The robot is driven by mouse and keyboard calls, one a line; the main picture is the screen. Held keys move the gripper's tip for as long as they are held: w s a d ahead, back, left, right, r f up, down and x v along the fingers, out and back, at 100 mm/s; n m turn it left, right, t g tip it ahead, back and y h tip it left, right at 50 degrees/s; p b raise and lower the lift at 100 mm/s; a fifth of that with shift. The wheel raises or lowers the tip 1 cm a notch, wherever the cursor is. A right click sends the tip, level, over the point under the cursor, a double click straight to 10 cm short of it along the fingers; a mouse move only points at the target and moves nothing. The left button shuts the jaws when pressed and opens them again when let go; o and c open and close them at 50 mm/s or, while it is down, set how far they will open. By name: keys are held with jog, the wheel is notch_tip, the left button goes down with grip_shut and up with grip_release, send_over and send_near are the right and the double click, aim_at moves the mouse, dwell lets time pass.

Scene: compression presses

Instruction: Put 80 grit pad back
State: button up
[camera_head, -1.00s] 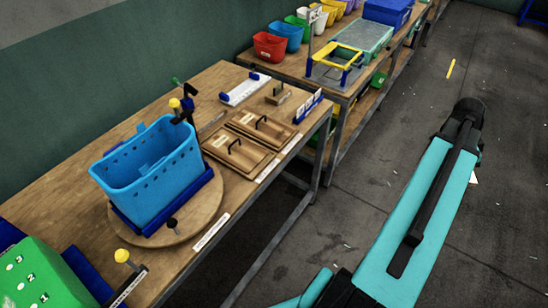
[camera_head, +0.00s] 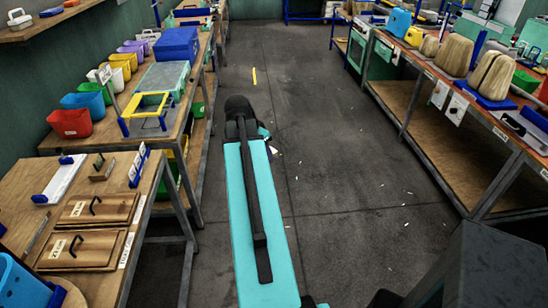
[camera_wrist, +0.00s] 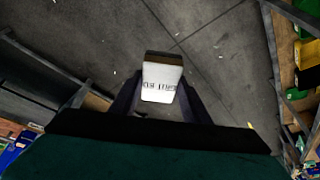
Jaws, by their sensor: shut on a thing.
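My gripper (camera_wrist: 159,92) is shut on a small block-shaped pad (camera_wrist: 162,72) in the wrist view. The pad has a white face with dark print, too small to read surely, and a brown strip along its far edge. It is held clear over the grey floor.
The left bench holds two wooden lids (camera_head: 97,209), a small block with a handle (camera_head: 102,168), a blue-ended rack (camera_head: 139,165) and a white tray (camera_head: 60,180). Coloured bins (camera_head: 70,122) stand behind. The right bench (camera_head: 450,110) carries wooden forms (camera_head: 492,75). The floor (camera_head: 340,160) between is open.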

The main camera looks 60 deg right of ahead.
jog(key=w+a+r+n+t+b, duration=0.15)
jog(key=w+a+n, duration=0.35)
jog(key=w+a, duration=0.65)
jog(key=w+a+r+n+t+b, duration=0.1)
jog(key=w+a+n+t+b, duration=0.15)
jog(key=w+a+n, duration=0.65)
jog(key=w+a+r+n+y, duration=0.1)
jog(key=w+a+n, duration=0.1)
jog(key=a, duration=0.8)
jog(key=w+a+r+n+t+y+b, duration=0.1)
jog(key=w+a, duration=0.3)
jog(key=a, duration=0.7)
jog(key=w+a+r+n+y+b, duration=0.1)
jog(key=w+a+n+y, duration=0.1)
jog(key=a, duration=0.9)
jog(key=shift+w+r+n, duration=0.15)
jog(key=shift+w+n, duration=0.65)
jog(key=shift+w, duration=0.3)
